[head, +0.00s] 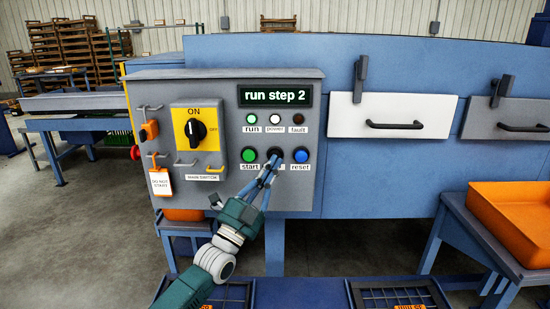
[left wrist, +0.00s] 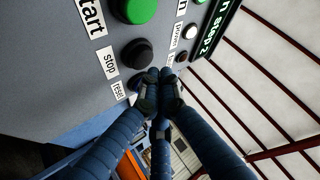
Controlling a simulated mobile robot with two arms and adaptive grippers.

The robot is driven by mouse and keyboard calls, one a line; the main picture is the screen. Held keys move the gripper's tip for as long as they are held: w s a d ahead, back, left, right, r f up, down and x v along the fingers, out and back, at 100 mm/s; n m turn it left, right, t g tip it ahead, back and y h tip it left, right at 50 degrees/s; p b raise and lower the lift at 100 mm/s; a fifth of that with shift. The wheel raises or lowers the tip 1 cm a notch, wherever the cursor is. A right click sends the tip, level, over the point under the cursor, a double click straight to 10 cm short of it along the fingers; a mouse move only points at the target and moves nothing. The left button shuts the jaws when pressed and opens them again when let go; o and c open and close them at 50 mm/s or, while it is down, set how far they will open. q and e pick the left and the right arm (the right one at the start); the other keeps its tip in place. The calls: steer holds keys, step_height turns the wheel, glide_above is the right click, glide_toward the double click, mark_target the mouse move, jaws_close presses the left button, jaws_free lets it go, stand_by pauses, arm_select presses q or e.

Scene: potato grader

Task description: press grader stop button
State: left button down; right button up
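The black stop button (left wrist: 136,53) sits on the grey control panel (head: 230,100), between the green start button (head: 249,155) and the blue reset button (head: 301,156). In the head view my fingers hide most of the stop button and its label; the stop label (left wrist: 107,63) reads clearly in the left wrist view. My left gripper (head: 268,168) has its fingers drawn together at the tips, holding nothing. In the wrist view the tips (left wrist: 158,82) are beside the stop button, towards the reset side; I cannot tell whether they touch anything. My right gripper is not in view.
The display (head: 275,95) reads "run step 2" and the run lamp (head: 251,119) is green. A yellow main switch (head: 196,133), an orange padlock (head: 150,131) and a tag (head: 160,182) are on the panel's left. An orange crate (head: 512,222) stands at right.

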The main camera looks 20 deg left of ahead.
arm_select(q)
steer(key=shift+w, duration=0.15)
stand_by(0.3)
steer(key=shift+w+a, duration=0.1)
steer(key=shift+w, duration=0.2)
steer(key=shift+w+a+b, duration=0.15)
steer(key=shift+w+b, duration=0.25)
steer(key=shift+b, duration=0.2)
stand_by(0.5)
steer(key=shift+s, duration=0.1)
steer(key=shift+s+d+p, duration=0.25)
steer(key=shift+s+p, duration=0.4)
steer(key=shift+s, duration=0.1)
